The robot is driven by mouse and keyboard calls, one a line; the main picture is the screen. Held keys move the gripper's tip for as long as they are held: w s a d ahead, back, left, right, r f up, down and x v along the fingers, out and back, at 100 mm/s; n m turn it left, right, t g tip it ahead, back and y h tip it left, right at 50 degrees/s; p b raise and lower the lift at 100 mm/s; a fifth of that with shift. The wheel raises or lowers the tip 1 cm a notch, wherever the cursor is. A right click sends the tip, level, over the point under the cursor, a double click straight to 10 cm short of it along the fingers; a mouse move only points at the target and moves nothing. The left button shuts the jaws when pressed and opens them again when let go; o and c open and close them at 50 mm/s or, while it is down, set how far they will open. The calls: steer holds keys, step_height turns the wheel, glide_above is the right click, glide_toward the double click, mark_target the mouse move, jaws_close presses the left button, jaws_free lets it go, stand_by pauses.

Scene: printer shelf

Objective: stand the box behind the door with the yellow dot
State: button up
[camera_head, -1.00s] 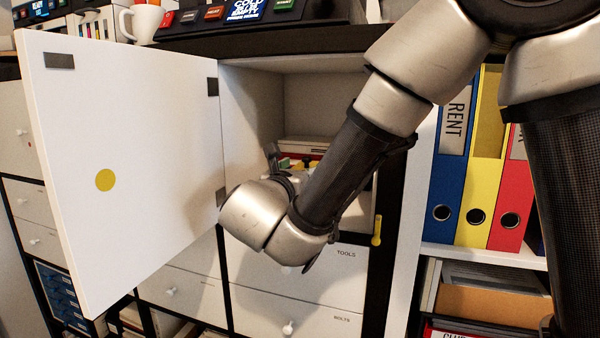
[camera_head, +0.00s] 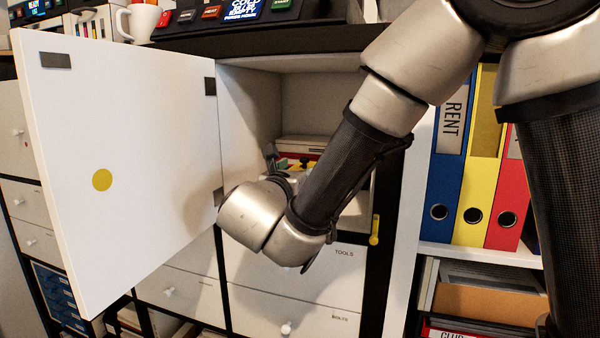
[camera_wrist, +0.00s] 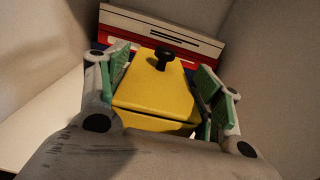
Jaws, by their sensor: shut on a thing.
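The door with the yellow dot (camera_head: 130,165) stands wide open to the left in the head view. The cubby behind it (camera_head: 305,100) is open to view. My gripper (camera_wrist: 161,76) reaches into the cubby, its green pads on both sides of a yellow box (camera_wrist: 155,95) with a black knob on top. It is shut on this box. In the head view my wrist hides most of the gripper, and only a bit of yellow shows past it. The underside of the box is hidden, so I cannot tell whether it touches the cubby floor.
A flat red and white stack (camera_wrist: 165,38) lies at the back of the cubby, behind the yellow box. Drawers marked TOOLS and BOLTS (camera_head: 300,278) are below. Binders (camera_head: 475,170) stand at the right. A white mug (camera_head: 139,22) stands on the top surface above the door.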

steer(key=shift+f, duration=0.35)
stand_by(0.6)
steer(key=o, duration=1.5)
